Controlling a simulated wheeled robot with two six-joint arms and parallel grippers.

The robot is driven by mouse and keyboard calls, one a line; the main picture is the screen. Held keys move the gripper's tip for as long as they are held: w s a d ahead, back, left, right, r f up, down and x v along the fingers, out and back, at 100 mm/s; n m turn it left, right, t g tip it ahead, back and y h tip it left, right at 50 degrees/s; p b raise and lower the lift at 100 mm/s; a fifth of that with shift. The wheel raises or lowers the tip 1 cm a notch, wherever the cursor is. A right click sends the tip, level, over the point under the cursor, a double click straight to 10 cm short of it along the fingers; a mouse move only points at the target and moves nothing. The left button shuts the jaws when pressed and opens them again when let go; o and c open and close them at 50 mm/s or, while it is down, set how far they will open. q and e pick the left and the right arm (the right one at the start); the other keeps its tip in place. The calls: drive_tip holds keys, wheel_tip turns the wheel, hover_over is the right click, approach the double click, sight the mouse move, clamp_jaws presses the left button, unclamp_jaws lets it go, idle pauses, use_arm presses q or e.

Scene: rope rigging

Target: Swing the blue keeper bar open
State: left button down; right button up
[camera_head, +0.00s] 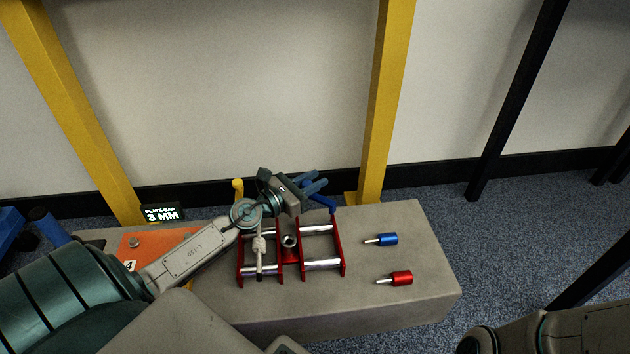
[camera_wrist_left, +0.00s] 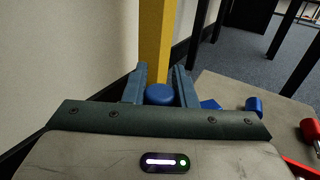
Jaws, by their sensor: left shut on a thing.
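The blue keeper bar (camera_head: 322,204) shows at the far right corner of the red frame (camera_head: 339,250), partly hidden by my gripper. My left gripper (camera_head: 318,184) reaches over the frame from the left. In the left wrist view, a round blue knob (camera_wrist_left: 160,94) sits between the two fingers of that gripper (camera_wrist_left: 160,84), which are shut on it. It appears to be the end of the keeper bar. A blue piece (camera_wrist_left: 210,104) shows just right of the fingers. My right gripper is out of view; only part of that arm shows at bottom right.
The frame with silver rollers stands on a grey block (camera_head: 415,310). A blue pin (camera_head: 385,239) and a red pin (camera_head: 398,278) lie to its right. A yellow post (camera_head: 385,110) rises behind. An orange plate (camera_head: 150,243) and a "3 MM" display (camera_head: 162,213) are left.

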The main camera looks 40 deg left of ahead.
use_arm(q)
drive_tip(key=c, duration=1.2)
unclamp_jaws()
drive_tip(key=shift+s, duration=0.1)
drive_tip(key=shift+b+v, duration=2.1)
drive_tip(key=shift+v, duration=3.25)
